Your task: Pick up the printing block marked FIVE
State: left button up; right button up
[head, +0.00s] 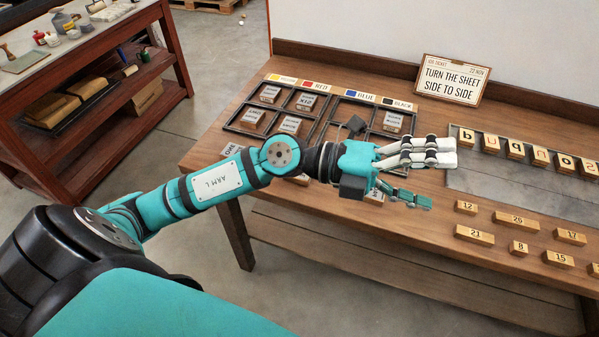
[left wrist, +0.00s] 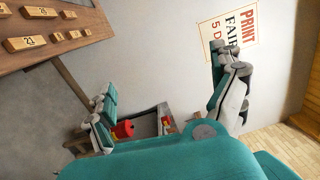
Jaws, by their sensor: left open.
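Several printing blocks stand in a dark divided tray (head: 329,116) on the wooden table, among them one at the back left (head: 270,93), one in the front row (head: 290,125) and one at the right (head: 393,121). Their small lettering is too fine to read surely, so I cannot tell which is marked FIVE. Another block (head: 231,151) lies at the tray's near left, partly behind my arm. My left gripper (head: 441,178) is open and empty, above the table right of the tray, fingers pointing right. Its spread fingers also show in the left wrist view (left wrist: 172,88). My right gripper is out of view.
A sign (head: 452,80) stands at the back. A metal plate (head: 510,188) with letter tiles lies at the right. Number tiles such as 21 (head: 474,235) lie near the front edge. A shelf unit (head: 85,80) stands far left. A poster (left wrist: 229,30) hangs beyond the fingers.

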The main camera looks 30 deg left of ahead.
pick_arm(q)
jog(key=w+a+f+m+g+y, duration=0.2)
jog(key=a+f+m+y, duration=0.1)
jog(key=a+f+y, duration=0.8)
jog(key=w+a+n+y, duration=0.25)
jog(key=a+y, duration=0.55)
jog(key=a, duration=0.8)
jog(key=shift+t, duration=0.3)
jog(key=b+x, duration=0.2)
jog(key=x, duration=0.1)
jog(key=b+x, duration=0.1)
jog(key=x, duration=0.3)
jog(key=b+x, duration=0.2)
jog(key=x, duration=0.2)
jog(key=shift+s+a+b, duration=0.1)
jog(key=shift+a+b, duration=0.2)
jog(key=b+x, duration=0.2)
jog(key=x, duration=0.3)
jog(key=shift+w+f, duration=0.2)
jog(key=shift+w, duration=0.05)
jog(key=shift+r, duration=0.1)
jog(key=shift+c, duration=0.5)
jog(key=c, duration=1.2)
jog(key=shift+r, duration=0.1)
jog(key=shift+c, duration=0.2)
